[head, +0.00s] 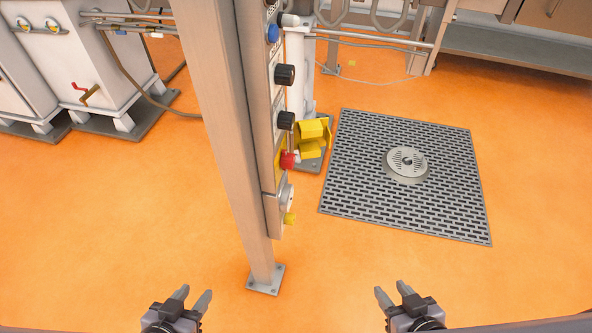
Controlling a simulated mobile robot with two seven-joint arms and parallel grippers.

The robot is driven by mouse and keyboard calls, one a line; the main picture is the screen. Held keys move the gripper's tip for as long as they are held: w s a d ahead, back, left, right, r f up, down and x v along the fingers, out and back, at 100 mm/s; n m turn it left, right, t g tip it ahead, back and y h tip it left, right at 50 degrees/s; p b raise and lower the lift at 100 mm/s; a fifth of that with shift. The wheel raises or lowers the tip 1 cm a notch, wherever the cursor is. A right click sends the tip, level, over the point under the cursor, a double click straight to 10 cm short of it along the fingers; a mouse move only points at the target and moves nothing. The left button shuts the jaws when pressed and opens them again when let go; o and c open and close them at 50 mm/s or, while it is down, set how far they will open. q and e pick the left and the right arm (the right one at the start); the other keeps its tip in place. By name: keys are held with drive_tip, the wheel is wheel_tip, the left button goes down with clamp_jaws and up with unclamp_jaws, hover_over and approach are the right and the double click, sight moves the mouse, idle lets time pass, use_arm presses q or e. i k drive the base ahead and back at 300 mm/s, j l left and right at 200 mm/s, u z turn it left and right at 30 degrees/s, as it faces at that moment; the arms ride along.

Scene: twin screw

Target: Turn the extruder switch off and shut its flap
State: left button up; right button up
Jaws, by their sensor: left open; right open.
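A narrow grey control panel (271,131) is mounted on an upright post (225,120) and is seen nearly edge-on. A red switch knob (288,160) on a yellow plate sticks out from its lower part. I cannot read its position or label. Below it is a small box with a yellow part (290,218). I cannot tell which piece is the flap or how far it stands open. My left gripper (197,296) is open and empty at the bottom, left of the post foot. My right gripper (391,294) is open and empty at the bottom right. Both are apart from the panel.
Black knobs (285,75) and a blue button (272,33) sit higher on the panel. A yellow boxy object (311,135) stands behind it. A floor grate (340,190) with a round drain lies to the right. White cabinets (125,65) stand at the left. The orange floor between is clear.

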sight(287, 160)
drive_tip(key=k+u, duration=0.2)
drive_tip(key=u, duration=0.75)
drive_tip(key=l+u, duration=0.2)
drive_tip(key=u, duration=0.9)
drive_tip(key=k+l, duration=0.1)
drive_tip(key=l, duration=0.8)
drive_tip(key=k+l, duration=0.1)
drive_tip(key=l, duration=0.75)
drive_tip(key=k+l, duration=0.1)
drive_tip(key=l, duration=0.8)
drive_tip(key=k+l, duration=0.1)
drive_tip(key=l, duration=0.75)
drive_tip(key=k+l, duration=0.1)
drive_tip(key=l, duration=0.8)
